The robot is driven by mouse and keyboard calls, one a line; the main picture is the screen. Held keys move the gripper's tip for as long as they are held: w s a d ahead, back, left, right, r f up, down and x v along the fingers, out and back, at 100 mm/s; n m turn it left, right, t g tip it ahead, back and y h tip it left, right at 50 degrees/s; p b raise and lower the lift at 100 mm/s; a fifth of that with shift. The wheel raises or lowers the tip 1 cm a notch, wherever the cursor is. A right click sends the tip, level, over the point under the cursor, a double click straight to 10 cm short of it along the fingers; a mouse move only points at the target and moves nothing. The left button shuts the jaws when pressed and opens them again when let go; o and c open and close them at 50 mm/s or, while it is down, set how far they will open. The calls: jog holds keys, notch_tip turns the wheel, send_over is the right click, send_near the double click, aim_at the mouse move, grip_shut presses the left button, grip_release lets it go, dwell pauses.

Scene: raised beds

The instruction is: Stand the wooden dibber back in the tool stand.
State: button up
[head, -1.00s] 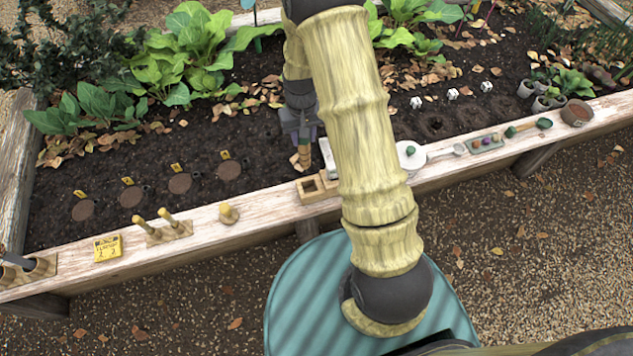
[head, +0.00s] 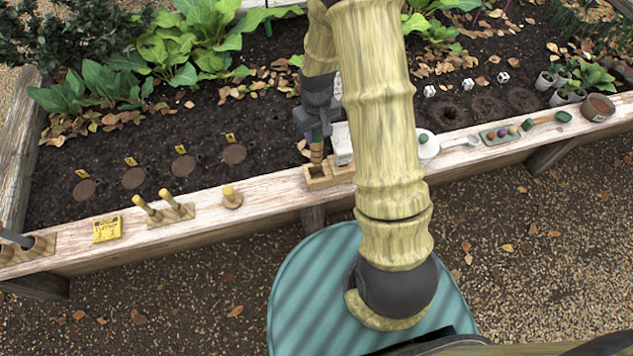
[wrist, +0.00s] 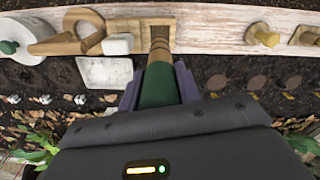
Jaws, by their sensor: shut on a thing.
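My gripper (head: 313,122) is shut on the wooden dibber (head: 316,150) behind the bed's front edge. In the wrist view my gripper (wrist: 160,88) holds the dibber's green part (wrist: 158,84), with its ringed wooden part pointing away from the jaws. The tool stand (head: 320,184) is a pale wooden block with a square hole, on the front board. In the wrist view the dibber's far end lies close beside the square hole of the stand (wrist: 130,25). I cannot tell whether its tip is inside the hole. My arm hides part of the stand's right side.

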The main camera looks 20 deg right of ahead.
aim_at(316, 153)
jog(key=shift+f+b, duration=0.6)
jog(key=shift+f, duration=2.45)
jog(key=shift+f+b, duration=0.4)
jog(key=shift+f, duration=1.65)
jog(key=o, duration=1.1)
notch_tip(316, 153, up, 12)
jog(key=shift+r+p, duration=0.2)
jog(key=shift+p, duration=1.05)
